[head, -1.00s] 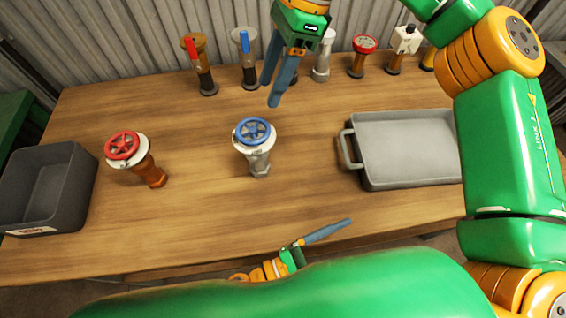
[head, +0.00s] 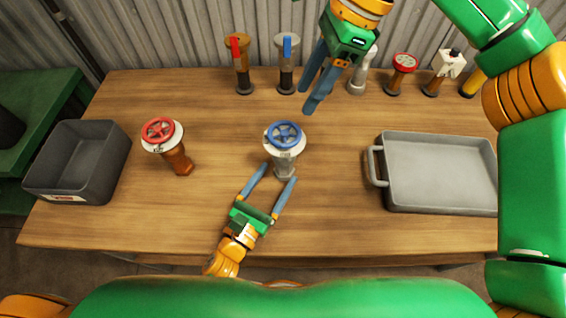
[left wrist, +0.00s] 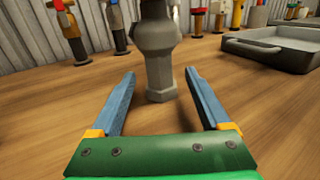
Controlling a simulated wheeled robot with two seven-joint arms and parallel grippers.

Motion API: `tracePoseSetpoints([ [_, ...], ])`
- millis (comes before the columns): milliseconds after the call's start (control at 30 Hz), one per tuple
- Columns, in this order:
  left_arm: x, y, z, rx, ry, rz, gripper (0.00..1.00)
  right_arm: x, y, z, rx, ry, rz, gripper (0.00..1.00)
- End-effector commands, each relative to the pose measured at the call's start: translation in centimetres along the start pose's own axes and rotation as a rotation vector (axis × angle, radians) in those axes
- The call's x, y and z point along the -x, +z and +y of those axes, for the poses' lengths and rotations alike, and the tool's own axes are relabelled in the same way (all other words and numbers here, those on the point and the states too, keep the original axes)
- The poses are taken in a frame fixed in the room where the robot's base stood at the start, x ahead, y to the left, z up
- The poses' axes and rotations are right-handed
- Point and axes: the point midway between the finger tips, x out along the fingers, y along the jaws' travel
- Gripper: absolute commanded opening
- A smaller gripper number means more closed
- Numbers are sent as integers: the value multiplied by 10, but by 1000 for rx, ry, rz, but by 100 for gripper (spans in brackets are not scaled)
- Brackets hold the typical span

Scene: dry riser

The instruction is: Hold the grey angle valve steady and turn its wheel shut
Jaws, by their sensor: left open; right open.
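The grey angle valve (head: 285,166) stands upright near the middle of the table, with a blue wheel (head: 285,135) and a white collar on top. Its grey body also shows in the left wrist view (left wrist: 160,70), with the wheel out of frame. My left gripper (head: 270,175) is open, low over the table and in front of the valve. Its blue fingers (left wrist: 160,80) point at the valve body, which stands beyond and between the fingertips, apparently untouched. My right gripper (head: 308,100) is open and empty, above the table behind the valve and well clear of the wheel.
A red-wheeled valve (head: 168,145) stands left of the grey one. A dark bin (head: 75,165) is at the left, a grey tray (head: 440,175) at the right. Several fittings line the back edge, including red-handled (head: 240,65) and blue-handled (head: 287,65) ones. The table between valve and tray is clear.

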Motion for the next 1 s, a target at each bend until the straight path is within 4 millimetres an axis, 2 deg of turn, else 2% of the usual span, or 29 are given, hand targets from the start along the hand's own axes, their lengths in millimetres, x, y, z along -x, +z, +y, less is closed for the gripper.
tracePoseSetpoints([
  [100,-25,0,0,-1,-2,-2,80,0,0,0,0,0,0,50],
  [200,-38,0,0,0,0,-1,80,0,0,0,0,0,0,50],
  [333,-46,0,0,0,0,1,80,0,0,0,0,0,0,50],
  [533,-46,0,0,0,-1,2,80,0,0,0,0,0,0,50],
  [567,-46,0,0,0,-1,2,77,0,0,0,0,0,0,50],
  [833,-46,0,0,-1,-1,2,4,0,0,0,0,0,0,50],
  [867,-46,0,0,-1,-1,2,0,0,0,0,0,0,0,50],
  [1000,-46,0,0,-1,-1,2,0,0,0,0,0,0,0,50],
])
